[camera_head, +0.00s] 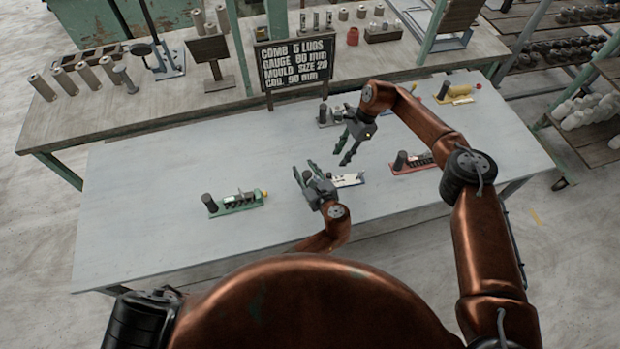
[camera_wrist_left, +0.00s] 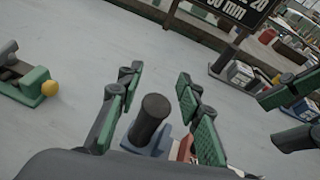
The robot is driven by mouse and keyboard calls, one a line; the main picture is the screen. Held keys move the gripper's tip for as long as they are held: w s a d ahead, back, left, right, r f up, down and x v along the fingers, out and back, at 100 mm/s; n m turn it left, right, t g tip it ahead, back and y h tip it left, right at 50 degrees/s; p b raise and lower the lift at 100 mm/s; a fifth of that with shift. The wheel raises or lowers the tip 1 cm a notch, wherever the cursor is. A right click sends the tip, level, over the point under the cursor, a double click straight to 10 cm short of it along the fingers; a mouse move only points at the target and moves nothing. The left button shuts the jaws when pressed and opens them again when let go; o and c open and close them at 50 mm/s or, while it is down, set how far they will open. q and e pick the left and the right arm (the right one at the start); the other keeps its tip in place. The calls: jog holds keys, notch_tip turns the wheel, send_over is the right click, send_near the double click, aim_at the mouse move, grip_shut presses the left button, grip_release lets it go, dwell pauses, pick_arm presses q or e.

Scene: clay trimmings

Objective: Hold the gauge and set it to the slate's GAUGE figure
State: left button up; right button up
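The slate (camera_head: 294,61) stands upright at the back of the table; its GAUGE line seems to read 80 mm, though the first digit is blurred. A device with a pale, blue-edged body (camera_head: 348,180) lies mid-table; I cannot tell if it is the gauge. My left gripper (camera_head: 305,170) is open at its left end. In the left wrist view the left fingers (camera_wrist_left: 157,78) stand apart on either side of a dark upright cylinder (camera_wrist_left: 150,118) on a blue base, with no clear grip. My right gripper (camera_head: 344,152) is open and empty, above and behind the pale device.
A green device (camera_head: 236,203) lies left, a red one (camera_head: 413,163) right, a grey one (camera_head: 332,115) behind my right gripper and a yellow one (camera_head: 456,95) at the back right. The table's (camera_head: 140,220) left part is clear. A cluttered bench (camera_head: 150,100) stands behind.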

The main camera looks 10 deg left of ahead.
aim_at(309, 177)
pick_arm(q)
jog(key=shift+s+d+f+m+g, duration=0.4)
jog(key=shift+s+d+f+m, duration=0.1)
jog(key=shift+s+d+f, duration=0.55)
jog(key=shift+x, duration=3.95)
jog(key=shift+d, duration=0.1)
jog(key=shift+c, duration=0.6)
jog(key=shift+h, duration=0.3)
grip_shut()
